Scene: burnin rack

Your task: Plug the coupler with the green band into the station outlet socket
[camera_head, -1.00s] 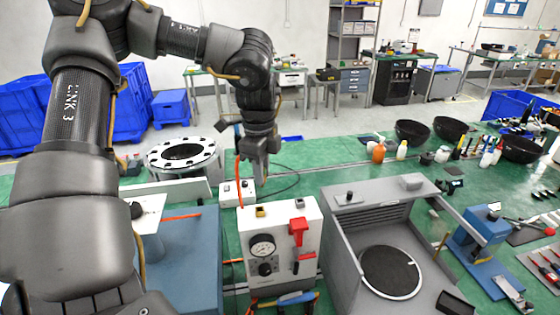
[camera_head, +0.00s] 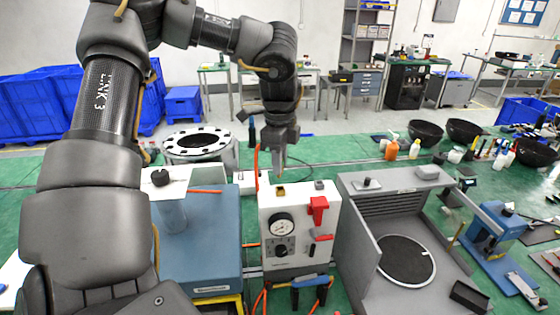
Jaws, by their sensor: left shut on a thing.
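My left gripper (camera_head: 281,160) points down over the back of the white station box (camera_head: 295,258), which has a round gauge and a red lever. It is shut, apparently on the coupler, which is mostly hidden between the fingers; I cannot make out its green band. An orange hose (camera_head: 257,162) rises just left of the fingers. A brass-coloured fitting (camera_head: 280,190) on top of the box, likely the station outlet socket, shows just below the fingertips, and a small gap seems to remain. My right gripper is not in view.
A blue box (camera_head: 215,245) stands left of the station and a grey open-topped unit (camera_head: 358,225) stands close on its right. A round flanged ring (camera_head: 198,141) lies behind. Orange hoses and a blue-and-black handled item (camera_head: 300,283) are at the station's front.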

